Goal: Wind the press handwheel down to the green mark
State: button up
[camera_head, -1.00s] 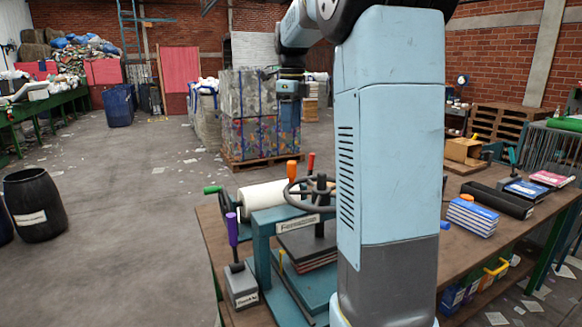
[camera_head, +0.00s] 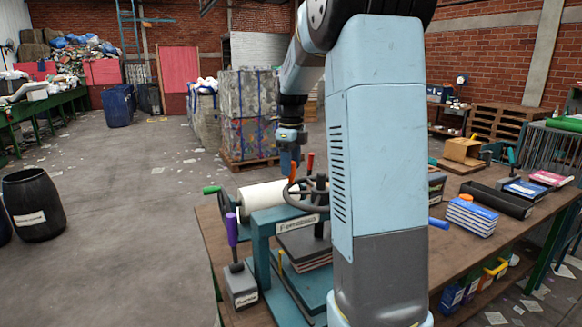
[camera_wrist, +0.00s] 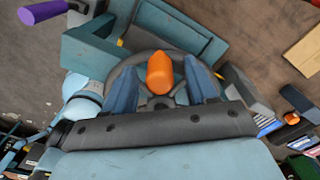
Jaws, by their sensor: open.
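The teal press (camera_head: 262,246) stands at the near left of the workbench, with a dark handwheel (camera_head: 319,186) on top and dark plates over a stack beneath its beam. An orange knob (camera_head: 292,172) stands upright on the wheel's rim, at its left in the head view. My gripper (camera_head: 290,160) points down over this knob. In the wrist view my gripper (camera_wrist: 161,80) is open, its two blue fingers on either side of the orange knob (camera_wrist: 160,73), with gaps visible. I cannot make out a green mark. My arm hides the press's right side.
A white roll (camera_head: 265,195) lies behind the press. A purple-handled tool on a grey block (camera_head: 239,287) stands left of it. Blue books (camera_head: 471,216) and a black tray (camera_head: 497,200) lie on the bench's right. Wrapped bales (camera_head: 247,115) stand beyond, with open floor at left.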

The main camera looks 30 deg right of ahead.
jog(key=shift+f, duration=0.55)
grip_shut()
dwell(0.4)
